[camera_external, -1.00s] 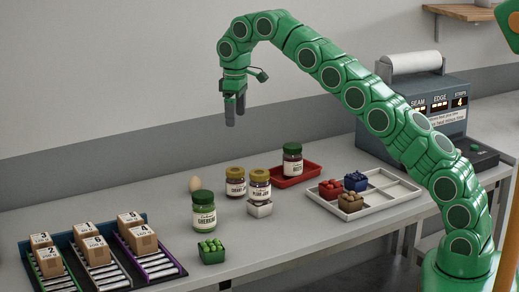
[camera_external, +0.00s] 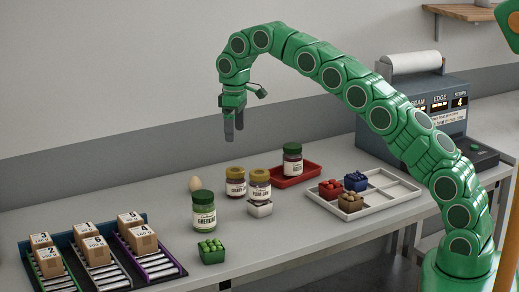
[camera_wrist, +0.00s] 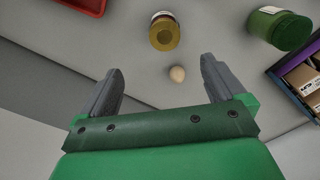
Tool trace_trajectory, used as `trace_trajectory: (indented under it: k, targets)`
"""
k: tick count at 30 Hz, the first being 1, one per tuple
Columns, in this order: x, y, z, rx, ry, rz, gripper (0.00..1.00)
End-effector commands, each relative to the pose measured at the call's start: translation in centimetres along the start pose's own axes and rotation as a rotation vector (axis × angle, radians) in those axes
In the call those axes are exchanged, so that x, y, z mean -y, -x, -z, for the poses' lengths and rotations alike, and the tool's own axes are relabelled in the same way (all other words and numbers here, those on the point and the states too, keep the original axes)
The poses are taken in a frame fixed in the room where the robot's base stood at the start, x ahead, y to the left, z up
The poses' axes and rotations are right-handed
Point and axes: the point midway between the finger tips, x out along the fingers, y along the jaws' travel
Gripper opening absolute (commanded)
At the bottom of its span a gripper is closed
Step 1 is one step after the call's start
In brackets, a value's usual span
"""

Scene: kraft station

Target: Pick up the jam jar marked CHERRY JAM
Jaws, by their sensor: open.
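The jam jar marked CHERRY JAM (camera_external: 236,188) stands upright on the table, with a gold lid and dark contents; the end of its label is hard to read. A similar jar marked PLUM JAM (camera_external: 260,190) is close on its right, on a small white block (camera_external: 260,209). My gripper (camera_external: 234,138) is open and empty, pointing down well above the cherry jar. In the wrist view a gold-lidded jar (camera_wrist: 164,36) lies beyond my open gripper (camera_wrist: 162,66); its label cannot be read, but it is nearest the egg, as the cherry jar is.
An egg (camera_external: 195,184) lies left of the cherry jar. A green gherkin jar (camera_external: 204,211) stands in front left. A red tray (camera_external: 308,176) with a dark-lidded jar is to the right, near a white divided tray (camera_external: 383,202). Boxes on racks (camera_external: 125,268) fill the left end.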

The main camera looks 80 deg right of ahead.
Motion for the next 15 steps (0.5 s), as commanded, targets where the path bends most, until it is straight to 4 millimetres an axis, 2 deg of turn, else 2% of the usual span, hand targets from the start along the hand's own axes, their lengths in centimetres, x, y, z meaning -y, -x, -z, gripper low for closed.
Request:
trace_trajectory:
  k: [2, 9, 15]
  targets:
    - [0.0, -1.1, -0.2, 0.005, 0.000, 0.002, 0.97]
    - [0.1, -7.7, -0.2, 0.009, 0.001, 0.002, 0.97]
    - [0.0, -10.8, -0.1, 0.002, 0.000, 0.000, 0.97]
